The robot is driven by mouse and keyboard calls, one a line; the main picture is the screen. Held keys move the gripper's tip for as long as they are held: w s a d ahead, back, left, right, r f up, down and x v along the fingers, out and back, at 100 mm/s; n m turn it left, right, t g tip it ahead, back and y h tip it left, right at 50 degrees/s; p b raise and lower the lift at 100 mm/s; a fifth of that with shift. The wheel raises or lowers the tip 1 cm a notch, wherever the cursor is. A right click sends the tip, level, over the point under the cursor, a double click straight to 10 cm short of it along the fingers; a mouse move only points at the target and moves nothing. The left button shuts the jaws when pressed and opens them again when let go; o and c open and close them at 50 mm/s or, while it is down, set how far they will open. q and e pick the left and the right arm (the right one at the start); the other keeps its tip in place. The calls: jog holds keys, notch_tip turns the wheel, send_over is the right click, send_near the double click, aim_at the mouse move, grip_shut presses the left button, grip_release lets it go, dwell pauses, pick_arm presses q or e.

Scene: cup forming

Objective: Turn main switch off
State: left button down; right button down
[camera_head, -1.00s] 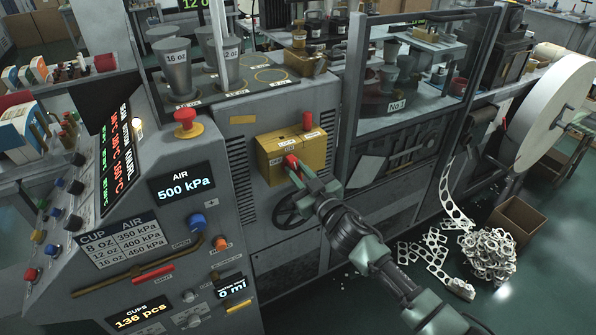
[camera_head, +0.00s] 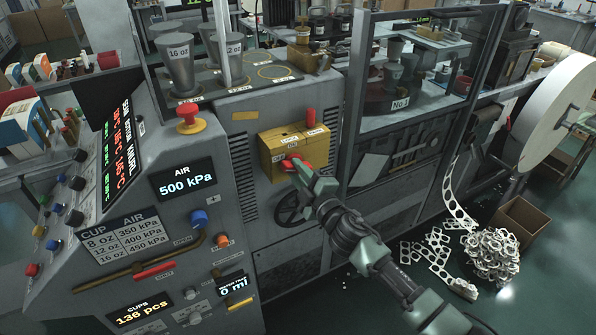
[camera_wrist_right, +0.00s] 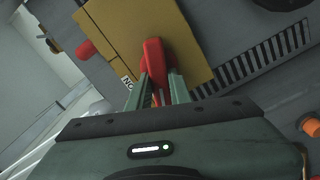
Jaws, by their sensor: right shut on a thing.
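A yellow switch box (camera_head: 271,160) is mounted on the grey machine front. A red switch handle (camera_head: 288,164) sticks out low on its front. The handle also shows in the wrist view (camera_wrist_right: 154,58). My right gripper (camera_head: 294,168) is shut on this handle, and the wrist view shows its two fingers (camera_wrist_right: 155,90) on either side of it. A small ON label shows beside the gripped handle. My left gripper is not in view.
A control panel with a red emergency button (camera_head: 187,117) and a 500 kPa display (camera_head: 184,181) stands left of the box. A dark handwheel (camera_head: 290,208) sits just below my right gripper. A glass-framed machine section is on the right.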

jog(key=shift+f+n, duration=0.15)
jog(key=shift+n, duration=1)
jog(key=shift+f+n, duration=0.1)
jog(key=shift+n, duration=1.05)
jog(key=c, duration=1.3)
grip_release()
jog(key=b+v, duration=0.1)
jog(key=v, duration=0.6)
jog(key=shift+s+d, duration=0.1)
jog(key=shift+s, duration=0.3)
